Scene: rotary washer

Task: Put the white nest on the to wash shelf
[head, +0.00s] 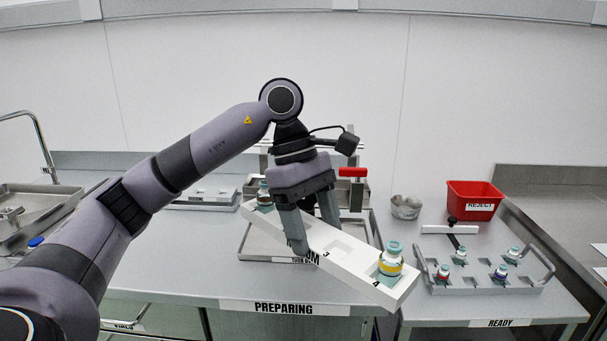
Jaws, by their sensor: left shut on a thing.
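The white nest (343,262) is a long white block with square pockets, held tilted above the front of the preparing counter, its right end lower and nearer. A vial with a yellow band (390,262) sits at its right end. Another vial (264,193) sits at its left end, partly hidden by my gripper. My left gripper (316,240) points down and is shut on the nest near its middle. My right gripper is not in view. I see no label reading to wash.
A metal tray (252,243) lies under the nest, with a red-handled clamp device (353,185) behind. At right are a ready tray (437,286) with several vials, a red reject bin (474,201) and a metal bowl (405,207). A sink (40,207) is at left.

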